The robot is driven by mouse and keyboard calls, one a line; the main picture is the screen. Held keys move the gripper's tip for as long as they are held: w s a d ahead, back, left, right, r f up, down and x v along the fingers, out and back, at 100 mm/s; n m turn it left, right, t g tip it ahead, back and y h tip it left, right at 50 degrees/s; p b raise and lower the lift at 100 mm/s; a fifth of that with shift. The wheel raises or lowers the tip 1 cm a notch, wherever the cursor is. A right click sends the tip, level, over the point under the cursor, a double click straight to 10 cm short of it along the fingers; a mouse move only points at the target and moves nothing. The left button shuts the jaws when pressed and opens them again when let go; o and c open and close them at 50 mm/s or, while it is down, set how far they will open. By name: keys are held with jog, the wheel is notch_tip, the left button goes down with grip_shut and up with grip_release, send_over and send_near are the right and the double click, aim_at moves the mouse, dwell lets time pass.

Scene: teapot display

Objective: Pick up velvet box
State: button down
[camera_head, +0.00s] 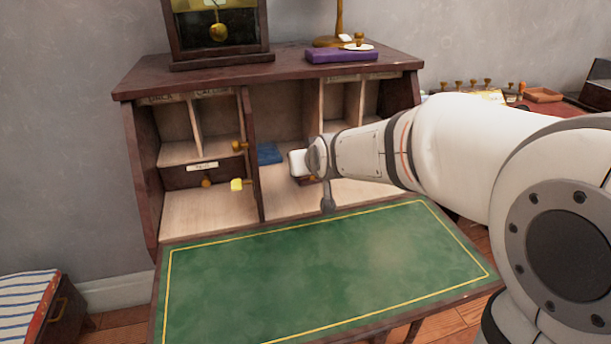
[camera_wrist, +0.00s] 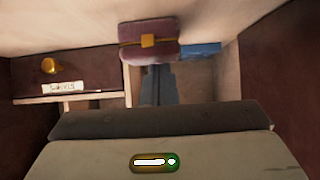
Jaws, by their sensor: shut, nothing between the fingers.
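A mauve velvet box (camera_wrist: 148,52) with a gold clasp shows at the top middle of the wrist view, on the pale floor of the desk's open middle compartment. My gripper (camera_wrist: 157,72) is shut and empty. Its dark fingers point at the box, with the tips at its near edge in the picture. I cannot tell whether they touch it. In the head view my wrist reaches into this compartment and hides the fingers. Only a small dark red part of what seems to be the box (camera_head: 307,181) shows below the wrist.
A blue item (camera_head: 268,153) lies near the box. A dark divider (camera_head: 252,160) and a knobbed drawer (camera_head: 185,174) stand left of it. A yellow object (camera_head: 237,184) is by the divider. The green writing surface (camera_head: 320,270) is clear. A purple slab (camera_head: 342,56) lies on top.

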jog(key=s, duration=0.2)
jog(key=s+d, duration=0.1)
jog(key=s, duration=0.2)
jog(key=s+d+f+b, duration=0.1)
jog(key=s, duration=0.2)
jog(key=shift+s, duration=0.2)
jog(key=shift+r, duration=0.1)
